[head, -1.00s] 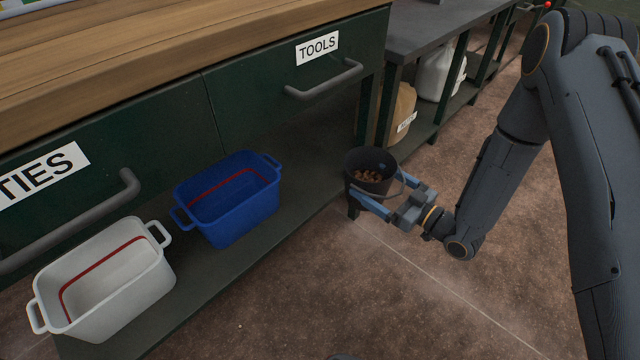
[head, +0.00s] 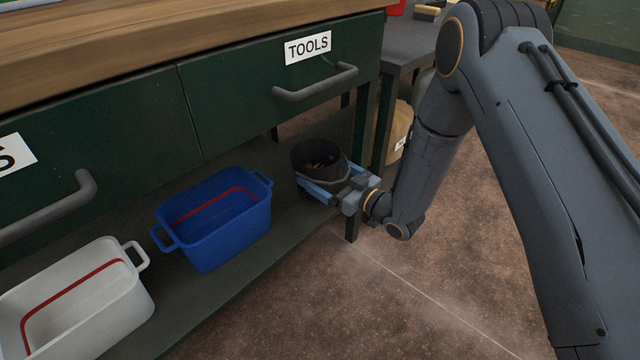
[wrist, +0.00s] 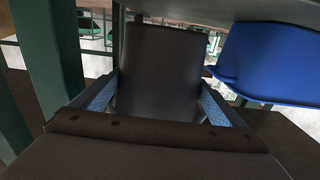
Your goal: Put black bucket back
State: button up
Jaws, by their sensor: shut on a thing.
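The black bucket (head: 318,156) has brown bits inside and is at the right end of the lower shelf (head: 272,226), under the TOOLS drawer. My gripper (head: 328,188) is shut on the bucket, with a blue finger on each side of it. In the wrist view the bucket's dark wall (wrist: 162,70) fills the middle between the two fingers (wrist: 160,105). The bucket looks upright. Whether its base touches the shelf is hidden.
A blue bin (head: 215,228) with a red line stands on the shelf left of the bucket, and a white bin (head: 75,300) stands farther left.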

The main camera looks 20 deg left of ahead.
jog(key=shift+w+a, duration=0.2)
jog(key=shift+a, duration=0.3)
jog(key=shift+w+a+f+b, duration=0.1)
jog(key=shift+a+f+b, duration=0.05)
jog(key=shift+f+b, duration=1.45)
jog(key=shift+f, duration=0.25)
jog(key=o, duration=1.4)
jog(key=shift+o, duration=0.2)
jog(key=shift+d+r+p, duration=0.15)
jog(key=shift+d+p, duration=0.05)
jog(key=shift+p, duration=0.1)
jog(key=p+v, duration=0.5)
jog(key=v, duration=0.6)
jog(key=shift+s+d, duration=0.2)
jog(key=shift+d, duration=0.1)
